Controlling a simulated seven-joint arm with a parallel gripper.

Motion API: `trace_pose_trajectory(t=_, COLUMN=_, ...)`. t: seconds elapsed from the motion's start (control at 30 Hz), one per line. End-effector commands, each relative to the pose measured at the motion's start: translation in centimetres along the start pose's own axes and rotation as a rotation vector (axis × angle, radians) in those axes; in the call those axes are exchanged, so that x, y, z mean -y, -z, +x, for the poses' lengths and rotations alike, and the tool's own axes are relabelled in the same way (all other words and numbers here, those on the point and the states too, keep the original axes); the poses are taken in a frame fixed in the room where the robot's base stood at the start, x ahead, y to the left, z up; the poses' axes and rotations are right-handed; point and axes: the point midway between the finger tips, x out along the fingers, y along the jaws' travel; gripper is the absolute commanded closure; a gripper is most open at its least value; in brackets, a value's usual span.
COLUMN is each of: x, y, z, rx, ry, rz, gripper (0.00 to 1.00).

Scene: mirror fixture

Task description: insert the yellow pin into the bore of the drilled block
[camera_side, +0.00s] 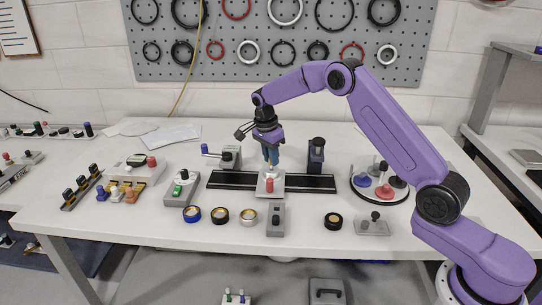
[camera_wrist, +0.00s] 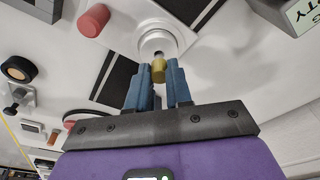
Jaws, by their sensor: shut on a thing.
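My gripper (camera_side: 270,160) points down over the middle of the table, and its blue fingers (camera_wrist: 158,88) are closed on the yellow pin (camera_wrist: 158,72). The drilled block (camera_side: 266,180) is a pale piece on the black rail, just below my fingertips. In the wrist view, its round silver collar (camera_wrist: 160,40) with a dark bore lies right in front of the pin. The pin's tip is at or very near the bore's edge; I cannot tell whether it has entered. In the side view the fingers hide the pin.
A red knob (camera_side: 269,186) stands at the front of the block, with a grey clamp (camera_side: 230,157) and a dark post (camera_side: 316,155) behind the black rail (camera_side: 311,183). Several ring-shaped parts (camera_side: 220,216) lie in front. A round tray (camera_side: 380,192) stands right.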

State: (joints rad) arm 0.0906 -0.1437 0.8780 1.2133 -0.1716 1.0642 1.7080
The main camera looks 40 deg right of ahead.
Motion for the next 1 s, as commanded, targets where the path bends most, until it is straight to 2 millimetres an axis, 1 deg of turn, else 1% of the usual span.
trace_pose_trajectory(t=0.57, x=-0.01, y=0.06, z=0.00, rx=0.000, ry=0.000, rz=0.000, gripper=1.00)
trace_pose_trajectory(t=1.0, x=-0.02, y=-0.02, z=0.59, rx=0.000, ry=-0.001, rz=0.001, gripper=1.00)
